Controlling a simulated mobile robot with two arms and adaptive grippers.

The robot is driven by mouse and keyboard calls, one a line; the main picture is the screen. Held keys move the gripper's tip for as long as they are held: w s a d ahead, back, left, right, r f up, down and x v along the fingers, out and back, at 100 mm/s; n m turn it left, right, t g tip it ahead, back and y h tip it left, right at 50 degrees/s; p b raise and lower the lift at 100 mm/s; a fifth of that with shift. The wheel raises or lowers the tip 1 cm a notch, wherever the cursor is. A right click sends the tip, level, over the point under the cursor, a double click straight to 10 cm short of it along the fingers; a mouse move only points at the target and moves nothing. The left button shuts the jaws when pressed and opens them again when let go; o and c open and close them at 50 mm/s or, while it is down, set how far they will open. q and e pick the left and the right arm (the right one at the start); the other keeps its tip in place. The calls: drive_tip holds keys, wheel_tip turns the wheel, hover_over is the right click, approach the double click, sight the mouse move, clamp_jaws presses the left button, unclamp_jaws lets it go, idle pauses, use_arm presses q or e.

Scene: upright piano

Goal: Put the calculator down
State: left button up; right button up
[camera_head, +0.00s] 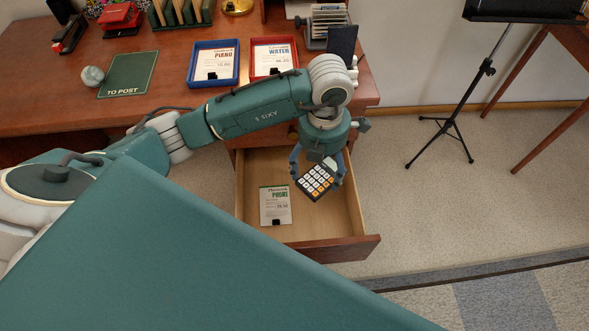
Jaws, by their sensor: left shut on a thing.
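The calculator (316,181) is dark with white and orange keys. My left gripper (318,168) is shut on it and holds it tilted, in front of the open drawer (349,247) of the desk in this view. I cannot tell how far above the drawer floor it is. The gripper's fingers show on both sides of the calculator, and its upper part is hidden by the gripper. My right gripper is not in view.
On the desk (40,100) are a blue tray (191,66), a red tray (253,62), a green "TO POST" mat (128,75) and a round object (92,76). A black stand (454,124) is at right.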

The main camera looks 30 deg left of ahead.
use_arm(q)
wheel_tip(320, 180, down, 5)
drive_tip(key=w+d+n+b, duration=0.15)
drive_tip(key=n+b, duration=0.25)
drive_tip(key=n, duration=0.5)
drive_tip(key=n+b, duration=0.7)
drive_tip(key=n, duration=0.3)
hover_over(324, 212)
wheel_tip(324, 212, down, 13)
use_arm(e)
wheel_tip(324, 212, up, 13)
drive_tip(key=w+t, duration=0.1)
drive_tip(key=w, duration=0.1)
use_arm(q)
wheel_tip(324, 212, down, 6)
drive_tip(key=shift+w+f+b, duration=0.1)
drive_tip(key=shift+f+b, duration=0.1)
drive_tip(key=shift+b, duration=0.55)
wheel_tip(324, 212, down, 4)
drive_tip(key=shift+f+b, duration=0.2)
drive_tip(key=shift+b, duration=0.45)
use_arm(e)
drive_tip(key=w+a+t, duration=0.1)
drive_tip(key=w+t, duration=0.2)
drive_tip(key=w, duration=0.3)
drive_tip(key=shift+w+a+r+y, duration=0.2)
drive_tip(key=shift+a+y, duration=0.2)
